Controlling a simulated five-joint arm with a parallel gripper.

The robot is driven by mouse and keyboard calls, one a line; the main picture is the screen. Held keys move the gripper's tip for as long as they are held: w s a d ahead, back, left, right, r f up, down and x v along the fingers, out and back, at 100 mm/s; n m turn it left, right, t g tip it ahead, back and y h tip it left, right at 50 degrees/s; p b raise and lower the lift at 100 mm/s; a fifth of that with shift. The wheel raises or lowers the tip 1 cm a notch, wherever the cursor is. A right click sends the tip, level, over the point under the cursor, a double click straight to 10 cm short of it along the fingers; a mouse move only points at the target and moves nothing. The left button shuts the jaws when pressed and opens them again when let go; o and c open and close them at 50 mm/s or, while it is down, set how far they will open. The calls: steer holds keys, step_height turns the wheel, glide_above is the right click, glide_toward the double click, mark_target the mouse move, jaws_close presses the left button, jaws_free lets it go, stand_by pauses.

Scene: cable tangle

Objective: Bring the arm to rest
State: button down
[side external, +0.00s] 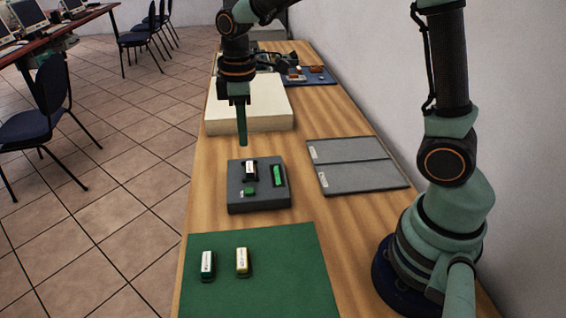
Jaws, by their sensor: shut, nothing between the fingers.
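My gripper (242,137) hangs from my arm above the wooden bench, fingers pointing down. It is shut and empty, with its fingertips just behind and above a dark grey block (262,205) and apart from it. A black-and-white piece (250,169), a long green piece (278,176) and a small green piece (249,192) are on the block. No cable is clearly visible.
A green mat (285,270) in front holds a white-topped piece (207,264) and a yellowish-topped piece (242,261). A grey two-panel tray (350,180) lies right. Behind stand a cream block (270,108) and a blue tray (318,75). A white wall (360,80) bounds the bench's right side.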

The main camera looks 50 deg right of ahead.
stand_by(0.4)
steer(key=s+d+r+m+t, duration=0.4)
steer(key=s+r+m, duration=0.3)
steer(key=s+m, duration=0.2)
steer(key=s+t, duration=0.1)
steer(key=s, duration=0.1)
steer(key=shift+s+r, duration=0.15)
steer(key=shift+s, duration=0.15)
